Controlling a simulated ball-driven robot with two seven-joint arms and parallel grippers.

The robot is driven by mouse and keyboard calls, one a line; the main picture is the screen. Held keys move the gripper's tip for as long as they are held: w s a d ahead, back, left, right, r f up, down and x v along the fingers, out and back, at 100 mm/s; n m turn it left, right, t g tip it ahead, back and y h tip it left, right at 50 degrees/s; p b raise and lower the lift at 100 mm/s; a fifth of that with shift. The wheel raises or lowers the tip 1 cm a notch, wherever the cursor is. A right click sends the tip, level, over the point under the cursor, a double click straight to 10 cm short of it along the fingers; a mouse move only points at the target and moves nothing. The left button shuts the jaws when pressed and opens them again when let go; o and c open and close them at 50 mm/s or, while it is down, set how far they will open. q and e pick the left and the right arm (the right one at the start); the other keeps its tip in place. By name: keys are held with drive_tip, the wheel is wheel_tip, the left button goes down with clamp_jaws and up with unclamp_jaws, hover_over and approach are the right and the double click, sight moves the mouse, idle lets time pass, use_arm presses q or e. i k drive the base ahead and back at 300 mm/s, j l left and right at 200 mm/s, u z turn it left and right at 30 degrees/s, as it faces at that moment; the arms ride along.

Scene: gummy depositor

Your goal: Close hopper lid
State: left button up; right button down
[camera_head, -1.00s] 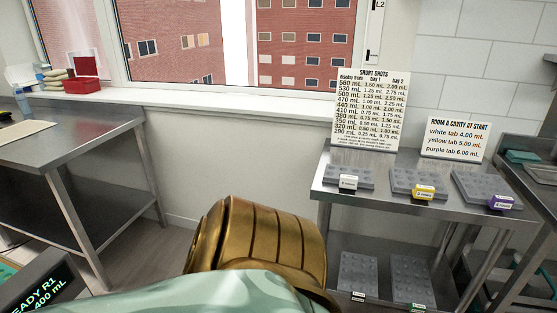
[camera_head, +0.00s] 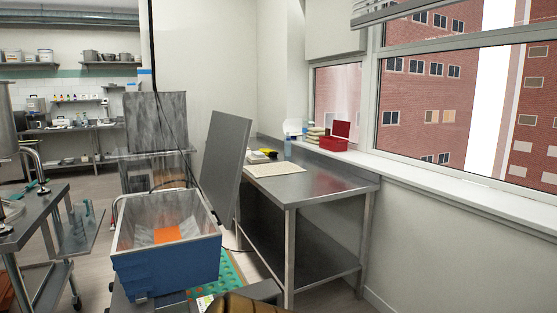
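The hopper (camera_head: 165,262) is an open blue box with a grey metal inner lining, in the lower left of the head view. Orange material (camera_head: 168,234) shows at the bottom inside it. A flat grey panel (camera_head: 225,165), which looks like the hopper lid, stands up steeply at the hopper's right rear, tilted off the opening. Its hinge is not clearly visible. Neither of my grippers is in view; only a small gold part of my own arm shows at the bottom edge.
A steel table (camera_head: 325,187) with a pale mat (camera_head: 276,170) stands right of the panel. A red box (camera_head: 334,144) sits on the windowsill. A green perforated mat (camera_head: 229,272) lies beside the hopper. A steel cart (camera_head: 30,215) stands at left. Another grey panel (camera_head: 156,122) stands behind.

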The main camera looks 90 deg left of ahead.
sight(231, 133)
drive_tip(key=u, duration=0.45)
drive_tip(key=i+j+u, duration=0.1)
drive_tip(key=u, duration=0.4)
drive_tip(key=i+u, duration=0.1)
drive_tip(key=u, duration=0.8)
drive_tip(key=i+u, duration=0.1)
drive_tip(key=u, duration=0.4)
drive_tip(key=i+l+u, duration=0.1)
drive_tip(key=u, duration=0.35)
drive_tip(key=i+l+u, duration=0.15)
drive_tip(key=u, duration=0.25)
drive_tip(key=l+u, duration=0.4)
drive_tip(key=i+l+u, duration=0.15)
drive_tip(key=u, duration=0.25)
drive_tip(key=i+l+u, duration=0.1)
drive_tip(key=l, duration=0.35)
drive_tip(key=i+l, duration=0.15)
drive_tip(key=l, duration=0.25)
drive_tip(key=i+l+u, duration=0.15)
drive_tip(key=l, duration=0.3)
drive_tip(key=i, duration=0.3)
